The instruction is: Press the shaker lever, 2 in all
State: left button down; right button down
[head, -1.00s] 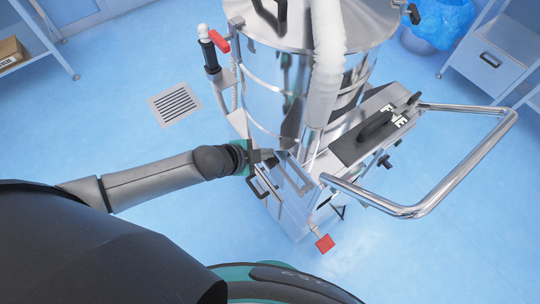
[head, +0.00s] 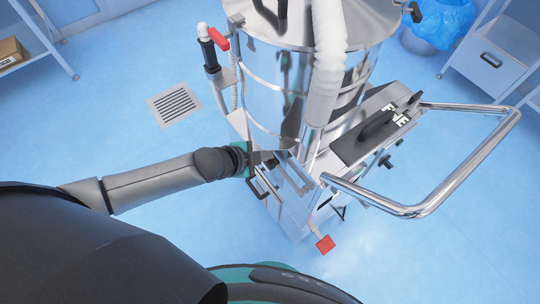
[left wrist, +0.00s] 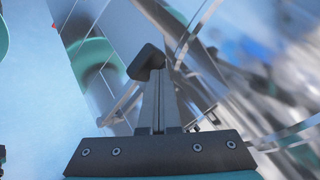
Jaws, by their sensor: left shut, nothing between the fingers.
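The tall shiny steel vacuum machine (head: 277,100) stands in the middle of the head view. A loop-shaped bar (head: 265,186), which looks like the shaker lever, is low on its near left side. My left gripper (head: 270,158) reaches in from the left, right at this bar, and its fingers are partly lost against the steel. In the left wrist view, my left gripper (left wrist: 158,85) is shut and empty, with a black piece at its tip and blurred metal bars close around. I cannot tell whether it touches the lever. My right gripper is not in view.
A bent chrome push handle (head: 470,165) sticks out to the right. A red pedal (head: 325,243) is low at the front. A black and red handle (head: 210,52) stands at the machine's left. The floor to the left, with a drain grate (head: 174,104), is clear.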

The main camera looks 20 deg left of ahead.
pick_arm(q)
jog(key=shift+f+b, duration=1.35)
jog(key=shift+f, duration=0.65)
dwell(1.2)
jog(key=shift+r, duration=0.15)
dwell(0.5)
jog(key=shift+r+p, duration=2.9)
jog(key=shift+p, duration=0.2)
jog(key=shift+r, duration=0.1)
notch_tip(320, 180, up, 5)
jog(key=p, duration=0.5)
